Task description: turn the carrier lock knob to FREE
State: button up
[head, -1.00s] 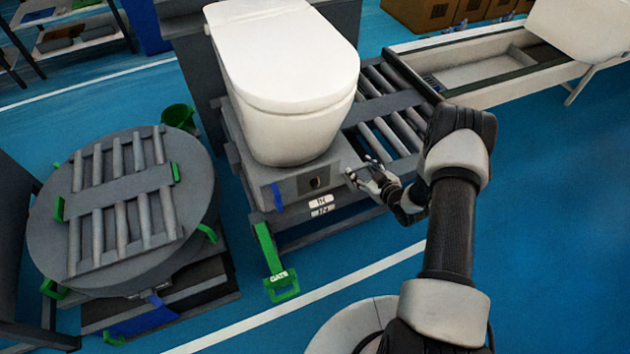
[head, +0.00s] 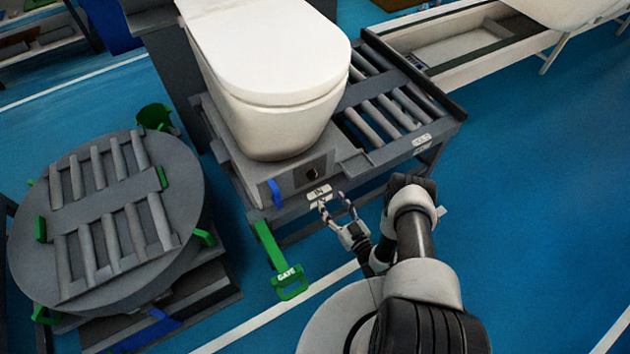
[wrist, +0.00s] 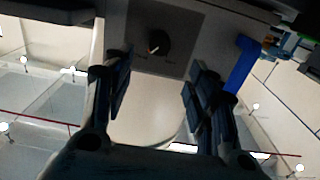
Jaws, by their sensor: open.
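The carrier lock knob (head: 312,174) is a small dark knob on a dark plate on the front face of the grey carrier (head: 343,153) under the white toilet. In the wrist view the knob (wrist: 157,44) shows with a pale pointer mark, its plate lettering too small to read. My gripper (head: 335,200) is open and empty, in front of and a little below the knob, apart from it. In the wrist view the open fingers (wrist: 155,85) stand on either side, with the knob beyond them, between and above.
A blue lever (head: 275,193) is left of the knob, and a green GATE handle (head: 289,281) hangs below. The white toilet (head: 270,60) sits on the carrier. A round roller turntable (head: 108,285) stands at left, and a roller conveyor (head: 395,105) runs behind right. Open blue floor lies to the right.

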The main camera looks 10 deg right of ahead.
aim_at(314, 179)
jog(key=b+x, duration=0.3)
jog(key=x, duration=0.9)
jog(key=c, duration=1)
